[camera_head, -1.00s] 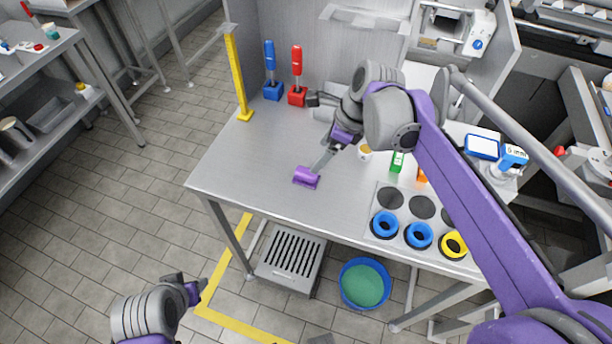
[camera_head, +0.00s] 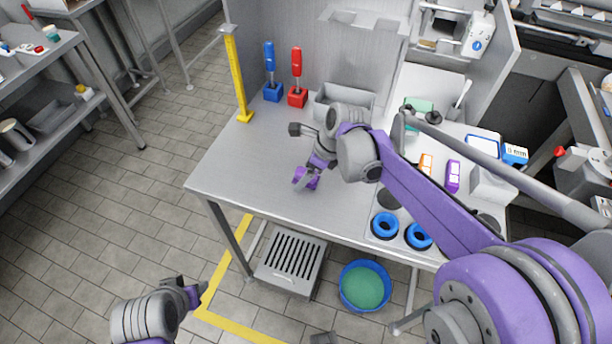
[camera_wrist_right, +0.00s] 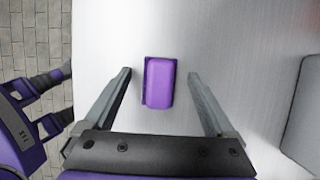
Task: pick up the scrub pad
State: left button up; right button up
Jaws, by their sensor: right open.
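The scrub pad is a small purple block (camera_head: 301,177) lying on the steel table (camera_head: 240,185), left of its middle. In the right wrist view the pad (camera_wrist_right: 159,82) lies between the two spread fingers with a gap on each side. My right gripper (camera_wrist_right: 160,76) is open and empty, pointing down over the pad. In the head view this gripper (camera_head: 314,176) partly covers the pad, and its height above the table is hard to judge. My left gripper (camera_head: 192,292) hangs at the lower left, away from the table; its finger gap is unclear.
A yellow post (camera_head: 237,75), a blue-handled tool (camera_head: 270,65) and a red-handled tool (camera_head: 296,70) stand along the back. A grey bin (camera_head: 360,97) sits behind my right arm. Blue rings (camera_head: 384,226) lie at the front right. The table left of the pad is clear.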

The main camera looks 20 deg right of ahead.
jog(key=shift+c, duration=0.2)
grip_shut()
jog(key=shift+r, duration=0.15)
notch_tip(320, 180, up, 10)
jog(key=shift+f+p, duration=0.1)
jog(key=shift+p, duration=0.25)
jog(key=c, duration=0.8)
grip_release()
jog(key=c, duration=0.5)
